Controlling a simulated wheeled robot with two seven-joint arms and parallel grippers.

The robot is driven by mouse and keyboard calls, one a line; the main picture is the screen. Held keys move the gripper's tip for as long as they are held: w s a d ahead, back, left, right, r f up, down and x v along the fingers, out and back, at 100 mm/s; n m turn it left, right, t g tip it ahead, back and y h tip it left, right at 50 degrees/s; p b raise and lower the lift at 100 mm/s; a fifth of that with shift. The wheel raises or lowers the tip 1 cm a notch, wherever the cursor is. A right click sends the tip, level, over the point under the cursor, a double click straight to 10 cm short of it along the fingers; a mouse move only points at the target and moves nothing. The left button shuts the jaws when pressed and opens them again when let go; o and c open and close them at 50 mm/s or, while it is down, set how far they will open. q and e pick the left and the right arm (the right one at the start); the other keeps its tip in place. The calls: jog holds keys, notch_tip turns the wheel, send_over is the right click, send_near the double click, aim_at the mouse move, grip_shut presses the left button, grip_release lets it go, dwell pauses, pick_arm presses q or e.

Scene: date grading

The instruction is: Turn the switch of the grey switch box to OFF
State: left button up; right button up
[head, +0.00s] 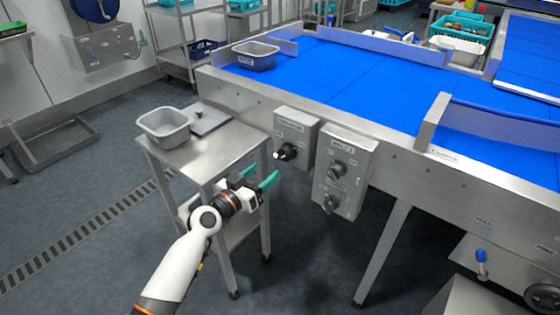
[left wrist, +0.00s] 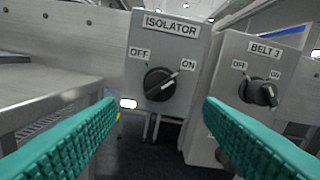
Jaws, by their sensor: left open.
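The grey isolator switch box (head: 296,128) is on the side of the blue conveyor. In the left wrist view its face (left wrist: 187,50) reads ISOLATOR, with OFF at upper left and ON at upper right. Its black rotary knob (left wrist: 160,84) has a pale line slanting up right towards ON; the knob also shows in the head view (head: 286,152). My left gripper (head: 262,178) is open and empty, in front of and below the box. Its teal fingers stand apart, either side of the knob in the wrist view, not touching it. My right gripper is not in view.
A second grey box (head: 345,172), labelled BELT 3, with two knobs, sits close on the right. A steel table (head: 225,146) with a grey tub (head: 164,127) stands close on the left. The conveyor belt (head: 345,72) lies behind; a leg (head: 384,255) stands below.

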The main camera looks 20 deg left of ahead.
aim_at(281, 159)
pick_arm(q)
jog(key=x, duration=0.7)
jog(key=shift+w+f, duration=0.15)
jog(key=shift+w, duration=0.05)
jog(key=shift+w+d, duration=0.25)
jog(key=shift+w, duration=0.15)
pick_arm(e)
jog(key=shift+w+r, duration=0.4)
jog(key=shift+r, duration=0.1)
pick_arm(q)
jog(key=c, duration=1)
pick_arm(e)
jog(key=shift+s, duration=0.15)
